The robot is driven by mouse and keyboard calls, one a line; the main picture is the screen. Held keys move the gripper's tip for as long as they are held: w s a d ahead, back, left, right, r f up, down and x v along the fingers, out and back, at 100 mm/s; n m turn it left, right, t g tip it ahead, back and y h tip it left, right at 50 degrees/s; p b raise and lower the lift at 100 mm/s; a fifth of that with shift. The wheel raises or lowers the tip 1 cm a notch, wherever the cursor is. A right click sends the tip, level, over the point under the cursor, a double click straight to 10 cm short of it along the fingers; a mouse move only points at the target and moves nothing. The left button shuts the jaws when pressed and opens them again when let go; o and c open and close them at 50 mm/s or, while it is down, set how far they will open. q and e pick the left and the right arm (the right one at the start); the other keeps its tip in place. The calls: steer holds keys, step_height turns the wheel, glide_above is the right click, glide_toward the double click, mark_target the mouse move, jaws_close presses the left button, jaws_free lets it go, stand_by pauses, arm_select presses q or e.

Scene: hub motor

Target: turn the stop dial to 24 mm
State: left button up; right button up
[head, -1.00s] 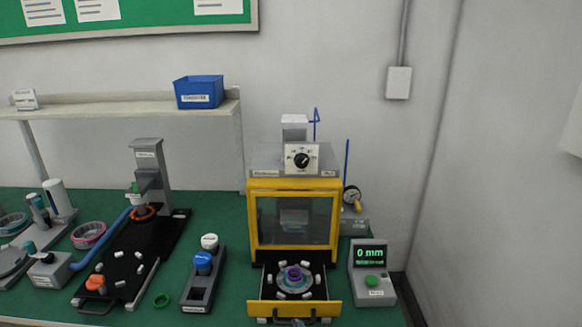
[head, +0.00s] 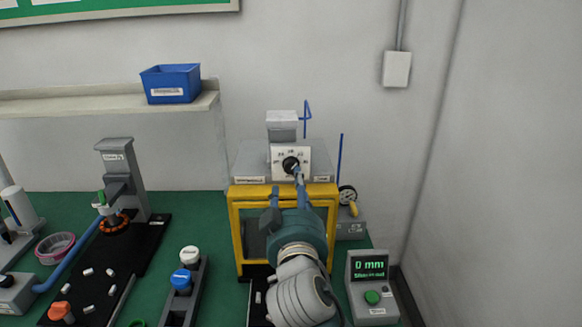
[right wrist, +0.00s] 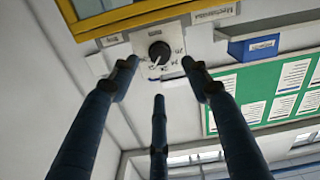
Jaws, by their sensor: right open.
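The stop dial (head: 290,163) is a black knob with a white pointer on a white, numbered plate (head: 305,156) on top of the yellow press. My right gripper (head: 288,187) is open in front of and below it, with its fingers pointing at the plate. In the right wrist view, the black knob (right wrist: 159,52) lies beyond the spread fingers (right wrist: 159,72); nothing is between them. Whether a fingertip touches the knob I cannot tell. The small scale numbers are hard to read. The green display (head: 370,265) reads 0 mm. My left gripper is not in view.
The yellow press frame (head: 235,225) stands below the dial, its drawer mostly hidden behind my right arm. A bench fixture (head: 122,180) and two-button box (head: 185,290) are left.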

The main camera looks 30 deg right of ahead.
mark_target(291, 170)
steer(key=p+x, duration=0.1)
steer(key=x, duration=0.4)
steer(key=shift+w+r, duration=0.1)
steer(key=shift+r, duration=0.05)
steer(key=p+x, duration=0.1)
steer(key=x, duration=0.1)
steer(key=shift+w+d, duration=0.2)
steer(key=shift+w, duration=0.05)
steer(key=shift+w+d, duration=0.15)
steer(key=shift+w, duration=0.2)
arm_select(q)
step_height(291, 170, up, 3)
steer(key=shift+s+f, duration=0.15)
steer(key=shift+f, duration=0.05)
arm_select(e)
steer(key=shift+f, duration=0.25)
steer(key=c, duration=1.1)
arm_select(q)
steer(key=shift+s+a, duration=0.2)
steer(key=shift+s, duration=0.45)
arm_select(e)
steer(key=shift+c, duration=0.2)
